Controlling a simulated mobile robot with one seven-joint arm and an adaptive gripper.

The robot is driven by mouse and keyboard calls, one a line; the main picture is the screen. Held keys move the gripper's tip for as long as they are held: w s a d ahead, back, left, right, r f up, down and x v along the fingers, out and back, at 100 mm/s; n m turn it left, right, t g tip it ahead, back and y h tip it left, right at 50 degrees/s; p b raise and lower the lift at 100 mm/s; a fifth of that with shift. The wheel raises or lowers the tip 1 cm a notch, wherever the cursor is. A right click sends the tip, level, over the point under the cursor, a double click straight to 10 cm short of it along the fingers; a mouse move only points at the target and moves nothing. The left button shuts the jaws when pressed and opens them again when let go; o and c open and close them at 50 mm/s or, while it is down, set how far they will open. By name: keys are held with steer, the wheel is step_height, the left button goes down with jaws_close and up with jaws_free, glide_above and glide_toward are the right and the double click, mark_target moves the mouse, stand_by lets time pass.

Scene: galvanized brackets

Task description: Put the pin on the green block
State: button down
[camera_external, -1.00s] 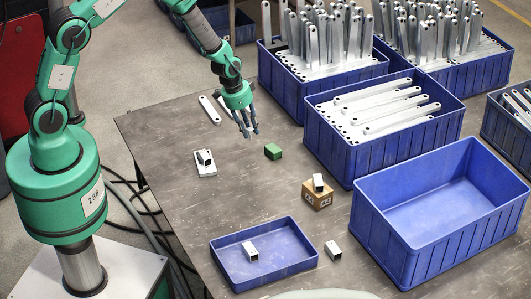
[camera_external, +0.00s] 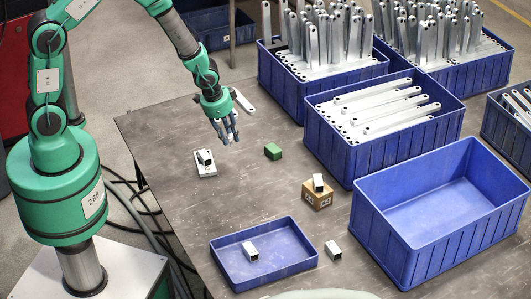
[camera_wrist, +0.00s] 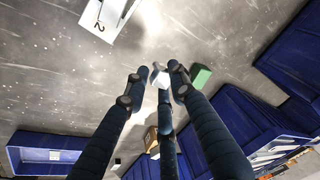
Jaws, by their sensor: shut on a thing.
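My gripper (camera_external: 229,138) has three dark fingers and hangs above the table, left of the green block and right of the white card. In the wrist view its fingertips (camera_wrist: 157,85) close around a small pale, silvery piece, which I take to be the pin (camera_wrist: 160,77); the fingers hide most of it. The green block (camera_external: 273,151) lies on the bare table, apart from the gripper. In the wrist view the green block (camera_wrist: 201,76) shows just right of the fingertips, with nothing seen on top.
A white card (camera_external: 206,172) bears a metal piece. A cardboard block (camera_external: 316,201) with a bracket on it, a shallow blue tray (camera_external: 230,272) and a loose bracket (camera_external: 333,251) stand nearer. Deep blue crates (camera_external: 410,235) line the right. Table around the green block is clear.

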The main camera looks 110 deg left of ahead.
stand_by(0.5)
steer(key=b, duration=0.2)
glide_toward(276, 147)
steer(key=shift+a+f, duration=0.1)
steer(key=shift+a, duration=0.05)
steer(key=shift+w, duration=0.1)
stand_by(0.4)
steer(key=shift+w+a+b, duration=0.2)
steer(key=shift+a+b, duration=0.05)
steer(key=shift+b, duration=0.05)
steer(key=shift+f+b, duration=0.6)
steer(key=shift+f, duration=1.15)
steer(key=shift+f, duration=0.15)
steer(key=c, duration=1.5)
jaws_free()
steer(key=shift+o, duration=0.2)
